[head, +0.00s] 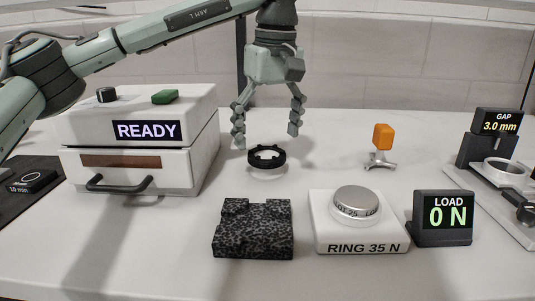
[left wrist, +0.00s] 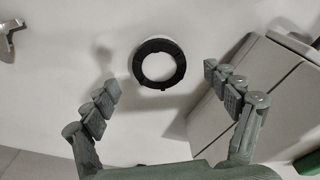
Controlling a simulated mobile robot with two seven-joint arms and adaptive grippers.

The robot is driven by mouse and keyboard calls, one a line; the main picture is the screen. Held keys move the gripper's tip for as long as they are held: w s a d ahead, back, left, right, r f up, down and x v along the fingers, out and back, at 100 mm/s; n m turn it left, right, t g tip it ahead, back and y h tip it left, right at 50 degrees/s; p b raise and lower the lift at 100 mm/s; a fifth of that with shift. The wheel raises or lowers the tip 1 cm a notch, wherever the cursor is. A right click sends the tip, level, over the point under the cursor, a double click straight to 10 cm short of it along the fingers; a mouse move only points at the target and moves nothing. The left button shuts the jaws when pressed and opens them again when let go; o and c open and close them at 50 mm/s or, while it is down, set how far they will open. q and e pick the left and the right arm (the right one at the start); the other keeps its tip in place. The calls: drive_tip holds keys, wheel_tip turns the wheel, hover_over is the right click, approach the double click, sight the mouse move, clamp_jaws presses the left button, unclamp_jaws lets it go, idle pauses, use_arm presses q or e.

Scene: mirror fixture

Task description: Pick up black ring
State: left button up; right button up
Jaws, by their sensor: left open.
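The black ring (head: 266,152) lies on the white table, behind the speckled block in the head view. In the left wrist view the ring (left wrist: 160,64) shows from above as a dark circle with small notches. My left gripper (head: 266,134) points down above the ring with its fingers spread wide. In the left wrist view its fingertips (left wrist: 162,78) stand on either side of the ring, apart from it. Nothing is between the fingers in its grasp. My right gripper shows in neither view.
A white box with a READY display and drawer (head: 140,145) stands left. A speckled block (head: 254,229), a RING 35 N base with a silver dial (head: 357,200) and a LOAD display (head: 443,218) stand in front. An orange-topped stand (head: 383,138) and a GAP fixture (head: 488,150) are right.

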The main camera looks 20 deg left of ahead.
use_arm(q)
drive_tip(key=shift+w+a+f, duration=0.15)
drive_tip(key=shift+f, duration=1.2)
drive_tip(key=c, duration=1.2)
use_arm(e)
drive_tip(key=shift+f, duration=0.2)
use_arm(q)
drive_tip(key=shift+o, duration=0.2)
drive_tip(key=shift+r, duration=0.1)
wheel_tip(320, 180, up, 9)
drive_tip(key=s+d+m, duration=0.3)
drive_tip(key=d+m, duration=0.1)
drive_tip(key=d, duration=0.1)
drive_tip(key=s+d+m+h, duration=0.1)
drive_tip(key=s+d+m, duration=0.3)
drive_tip(key=d, duration=0.2)
drive_tip(key=s+d+m+p, duration=0.1)
drive_tip(key=s+d+m, duration=0.3)
drive_tip(key=d, duration=0.1)
drive_tip(key=shift+d+f+t, duration=0.2)
drive_tip(key=shift+f+t, duration=0.05)
drive_tip(key=shift+t, duration=0.05)
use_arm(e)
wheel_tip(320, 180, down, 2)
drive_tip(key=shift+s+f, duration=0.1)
